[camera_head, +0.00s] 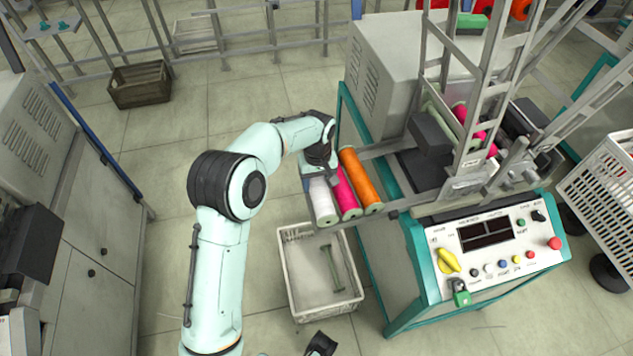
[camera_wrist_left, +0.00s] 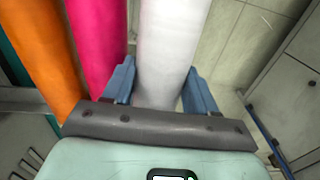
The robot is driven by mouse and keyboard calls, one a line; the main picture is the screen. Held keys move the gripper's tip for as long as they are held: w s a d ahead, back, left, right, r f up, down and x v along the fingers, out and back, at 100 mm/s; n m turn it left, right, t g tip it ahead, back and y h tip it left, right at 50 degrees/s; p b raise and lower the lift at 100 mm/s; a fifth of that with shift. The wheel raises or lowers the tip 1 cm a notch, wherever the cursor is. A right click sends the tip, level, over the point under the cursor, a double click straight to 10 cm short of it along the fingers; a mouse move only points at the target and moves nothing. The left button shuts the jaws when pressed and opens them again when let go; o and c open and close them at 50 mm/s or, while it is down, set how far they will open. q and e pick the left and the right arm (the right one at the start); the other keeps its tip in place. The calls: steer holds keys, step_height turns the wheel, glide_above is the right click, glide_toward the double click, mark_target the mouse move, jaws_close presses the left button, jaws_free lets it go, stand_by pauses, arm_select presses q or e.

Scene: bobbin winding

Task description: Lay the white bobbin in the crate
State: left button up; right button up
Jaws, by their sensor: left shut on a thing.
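The white bobbin (camera_head: 323,203) lies leftmost in a row on the rail shelf of the machine, beside a pink bobbin (camera_head: 346,192) and an orange one (camera_head: 360,182). My left gripper (camera_head: 309,177) is shut on it from above; in the left wrist view its blue fingers (camera_wrist_left: 158,88) sit on both sides of the white bobbin (camera_wrist_left: 172,40). The pale crate (camera_head: 358,298) stands on the floor below and in front of the shelf, with a green bare spool lying in it.
The machine's control panel (camera_head: 492,247) is right of the shelf. Another white crate (camera_head: 606,185) stands at the far right, and a brown crate (camera_head: 140,84) lies at the back left.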

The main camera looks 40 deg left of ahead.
arm_select(q)
steer(key=shift+w+r+p, duration=0.1)
steer(key=shift+r+p, duration=1.1)
steer(key=shift+r, duration=0.55)
steer(key=shift+r+p, duration=0.95)
steer(key=shift+r, duration=0.25)
steer(key=shift+r+p, duration=1)
steer(key=shift+r, duration=0.35)
arm_select(e)
steer(key=shift+g, duration=0.4)
steer(key=r, duration=0.5)
steer(key=shift+s+r, duration=0.3)
steer(key=shift+r, duration=0.1)
arm_select(q)
steer(key=shift+f, duration=0.1)
